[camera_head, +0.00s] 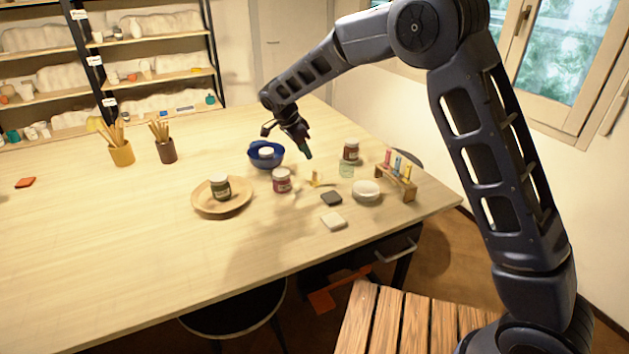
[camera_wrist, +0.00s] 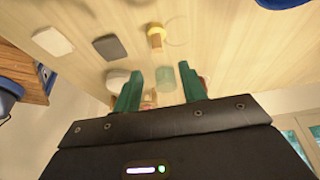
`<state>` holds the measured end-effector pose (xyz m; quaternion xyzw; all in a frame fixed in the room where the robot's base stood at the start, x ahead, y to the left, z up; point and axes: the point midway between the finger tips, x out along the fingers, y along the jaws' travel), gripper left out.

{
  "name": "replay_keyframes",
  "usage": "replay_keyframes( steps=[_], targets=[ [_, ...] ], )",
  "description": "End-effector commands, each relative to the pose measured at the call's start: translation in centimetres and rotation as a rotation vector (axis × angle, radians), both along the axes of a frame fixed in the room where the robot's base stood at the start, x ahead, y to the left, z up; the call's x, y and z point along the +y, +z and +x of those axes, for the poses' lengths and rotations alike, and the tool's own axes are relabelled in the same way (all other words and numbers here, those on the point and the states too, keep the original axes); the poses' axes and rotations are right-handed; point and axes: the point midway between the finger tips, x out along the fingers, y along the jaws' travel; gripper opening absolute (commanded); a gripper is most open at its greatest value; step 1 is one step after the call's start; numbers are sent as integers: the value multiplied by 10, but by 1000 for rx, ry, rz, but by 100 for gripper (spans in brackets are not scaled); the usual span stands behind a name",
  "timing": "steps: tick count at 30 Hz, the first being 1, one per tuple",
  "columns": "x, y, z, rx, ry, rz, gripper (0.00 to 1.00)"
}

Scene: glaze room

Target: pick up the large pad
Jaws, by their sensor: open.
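Two flat square pads lie on the table: a cream pad (camera_head: 334,221) near the front edge and a dark grey pad (camera_head: 331,198) just behind it. The cream one looks slightly larger. In the wrist view the cream pad (camera_wrist: 52,41) and the grey pad (camera_wrist: 109,47) show at the upper left, apart from each other. My gripper (camera_head: 307,153) is above the table, behind both pads. Its green fingers (camera_wrist: 161,82) are apart with nothing held. A pale glass (camera_wrist: 168,88) shows beyond the gap between them.
A white bowl (camera_head: 367,191) and a rack of tubes (camera_head: 397,182) stand right of the pads. A red-labelled jar (camera_head: 282,181), small yellow item (camera_head: 315,180) and brown jar (camera_head: 351,151) stand behind. A blue bowl (camera_head: 262,161) and wooden plate (camera_head: 206,208) are left.

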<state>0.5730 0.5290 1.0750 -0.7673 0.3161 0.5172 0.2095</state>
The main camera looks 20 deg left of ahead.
Motion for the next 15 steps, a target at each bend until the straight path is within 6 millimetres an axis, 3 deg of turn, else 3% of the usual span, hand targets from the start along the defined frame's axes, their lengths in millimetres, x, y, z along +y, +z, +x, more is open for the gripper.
replay_keyframes(
  steps=[5, 15],
  targets=[
    [8, -9, -3, -9, -8, -1, 42],
    [-5, -48, 9, -8, -9, -2, 42]
  ],
)
